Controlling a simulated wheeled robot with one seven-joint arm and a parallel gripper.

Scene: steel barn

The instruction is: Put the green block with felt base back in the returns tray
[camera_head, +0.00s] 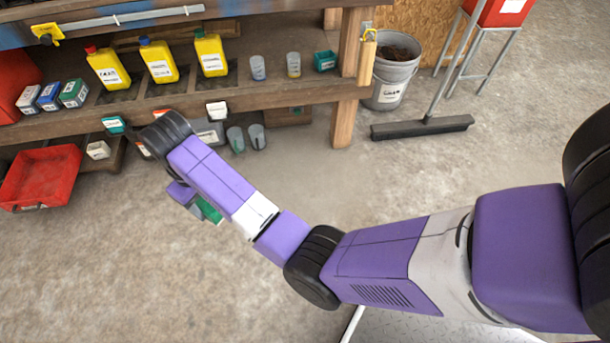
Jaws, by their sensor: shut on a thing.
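My gripper (196,206) hangs below the purple arm, over the floor in front of the shelving. It is partly hidden by the arm. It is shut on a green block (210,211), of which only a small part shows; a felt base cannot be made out. A shallow red tray (66,188) sits low at the left, in front of the shelf, and looks empty. It may be the returns tray, but no label on it can be read. My gripper is apart from it, to its right.
The wooden shelf (280,92) holds yellow bottles (159,62), small boxes (49,97) and cups (258,67). More items stand on the lower level, close behind my arm. A grey bucket (389,90) and a broom (424,127) stand right. The concrete floor in front is clear.

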